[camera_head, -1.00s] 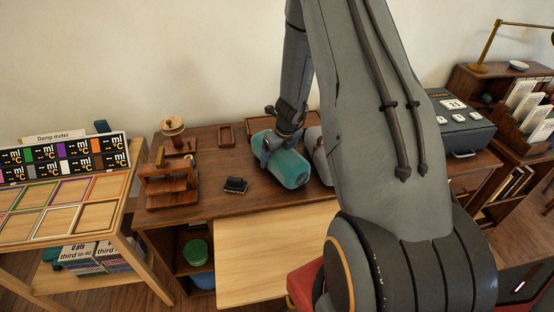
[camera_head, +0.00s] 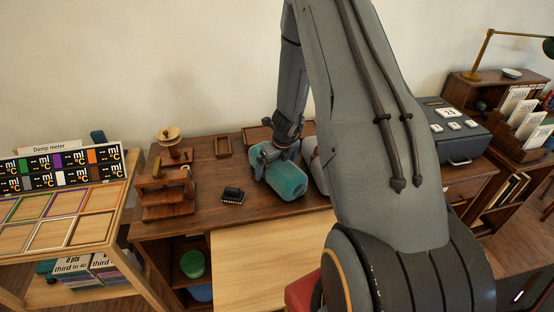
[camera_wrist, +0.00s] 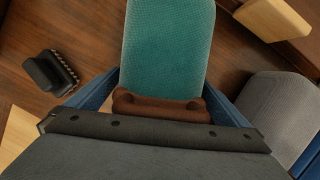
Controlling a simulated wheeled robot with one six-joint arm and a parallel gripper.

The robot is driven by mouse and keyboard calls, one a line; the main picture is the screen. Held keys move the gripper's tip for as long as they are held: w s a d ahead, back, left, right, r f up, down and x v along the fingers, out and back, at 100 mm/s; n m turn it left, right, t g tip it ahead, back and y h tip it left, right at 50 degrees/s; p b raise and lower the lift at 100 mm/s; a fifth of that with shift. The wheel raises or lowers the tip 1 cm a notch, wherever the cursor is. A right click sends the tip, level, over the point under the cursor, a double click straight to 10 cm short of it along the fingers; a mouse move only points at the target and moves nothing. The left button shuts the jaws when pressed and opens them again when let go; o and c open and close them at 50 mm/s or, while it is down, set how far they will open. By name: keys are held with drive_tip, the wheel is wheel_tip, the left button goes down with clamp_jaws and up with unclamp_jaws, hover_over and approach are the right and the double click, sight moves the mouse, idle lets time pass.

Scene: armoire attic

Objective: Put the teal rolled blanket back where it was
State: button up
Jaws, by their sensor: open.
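The teal rolled blanket (camera_head: 287,182) lies on the dark wooden desk (camera_head: 225,177), in the middle of the head view. In the wrist view the teal blanket (camera_wrist: 168,45) points away from me, with a brown strap or handle (camera_wrist: 160,106) at its near end. My gripper (camera_head: 268,160) is low over the blanket, with its jaws open. The blue fingers show on both sides of the blanket's near end in the wrist view. I cannot tell whether they touch it. A grey roll (camera_wrist: 277,100) lies to the right of the blanket, partly hidden by my arm in the head view.
A black stamp-like brush (camera_head: 232,195) lies left of the blanket. A wooden press (camera_head: 168,190) and a small wooden tray (camera_head: 223,146) stand further left and back. A grey box with number cards (camera_head: 452,130) stands on the right.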

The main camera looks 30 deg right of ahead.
sight(280, 163)
drive_tip(key=p+v, duration=0.1)
drive_tip(key=v, duration=1.1)
drive_tip(key=s+a+r+n, duration=0.4)
drive_tip(key=s+a+n, duration=0.1)
drive_tip(key=n, duration=0.6)
drive_tip(key=s+a+r+n+g, duration=0.1)
drive_tip(key=s+a+r+n, duration=0.3)
drive_tip(key=n, duration=0.8)
drive_tip(key=s+a+r+n, duration=0.4)
drive_tip(key=s+a+n, duration=0.4)
drive_tip(key=s+n, duration=0.3)
drive_tip(key=shift+a+r+n+g, duration=0.25)
drive_tip(key=shift+r+n+g, duration=0.05)
drive_tip(key=shift+n, duration=0.1)
drive_tip(key=shift+s, duration=0.15)
